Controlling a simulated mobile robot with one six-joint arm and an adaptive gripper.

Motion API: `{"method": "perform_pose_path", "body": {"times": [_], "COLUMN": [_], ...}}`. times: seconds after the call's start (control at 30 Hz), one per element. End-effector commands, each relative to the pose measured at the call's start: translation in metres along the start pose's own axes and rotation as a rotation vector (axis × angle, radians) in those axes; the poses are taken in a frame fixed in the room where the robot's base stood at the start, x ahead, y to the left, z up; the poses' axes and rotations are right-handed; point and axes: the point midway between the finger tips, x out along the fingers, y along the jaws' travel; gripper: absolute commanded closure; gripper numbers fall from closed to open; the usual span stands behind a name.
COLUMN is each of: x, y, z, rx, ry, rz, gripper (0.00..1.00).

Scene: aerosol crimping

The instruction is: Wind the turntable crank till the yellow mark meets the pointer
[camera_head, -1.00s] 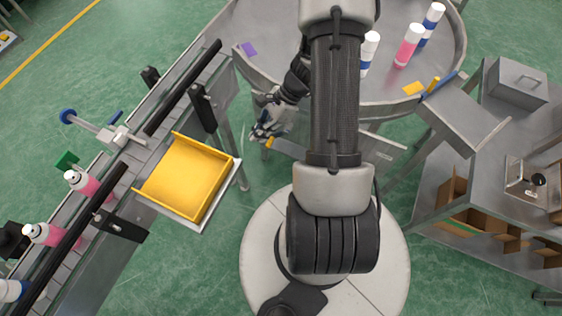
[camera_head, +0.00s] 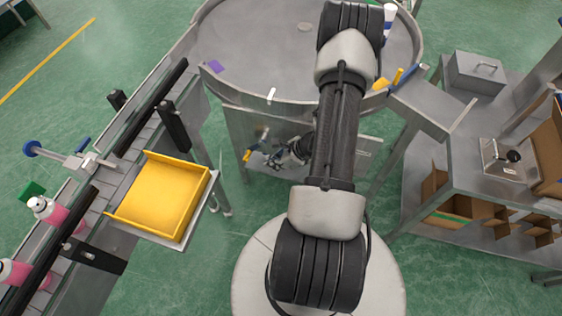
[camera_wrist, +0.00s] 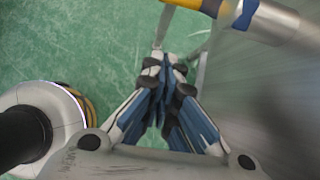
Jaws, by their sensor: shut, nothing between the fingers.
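The grey round turntable (camera_head: 290,45) stands at the top of the head view. A yellow mark (camera_head: 381,84) lies near its front right rim, just left of an upright yellow pointer (camera_head: 397,76); a small gap shows between them. A purple mark (camera_head: 216,66) and a white mark (camera_head: 271,95) are farther left. A yellow part, seemingly the crank handle (camera_head: 246,155), is by the front panel; it appears with a blue band in the wrist view (camera_wrist: 210,6). My gripper (camera_wrist: 163,58) is shut and empty, apart from this handle, and shows small beside it in the head view (camera_head: 262,160).
A conveyor (camera_head: 125,150) with pink-and-white cans (camera_head: 48,211) and a yellow tray (camera_head: 160,195) are on the left. A steel bench (camera_head: 450,140) with cardboard boxes is at right. My arm hides part of the turntable and most cans on it.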

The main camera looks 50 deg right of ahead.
Motion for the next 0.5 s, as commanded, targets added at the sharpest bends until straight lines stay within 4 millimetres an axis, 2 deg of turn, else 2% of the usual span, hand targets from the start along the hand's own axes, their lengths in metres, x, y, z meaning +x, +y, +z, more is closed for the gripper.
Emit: {"method": "perform_pose_path", "body": {"times": [0.03,0.1,0.2,0.3,0.5], "x": [0.014,0.025,0.024,0.026,0.028], "y": [0.001,0.0,-0.001,0.0,0.0], "z": [-0.002,0.001,0.021,0.031,0.039], "rx": [-0.002,-0.004,-0.006,-0.005,-0.001], "ry": [0.0,-0.001,-0.001,0.0,0.0], "rz": [0.003,0.002,0.0,0.0,0.0], "gripper": [1.0,1.0,1.0,1.0,1.0]}}
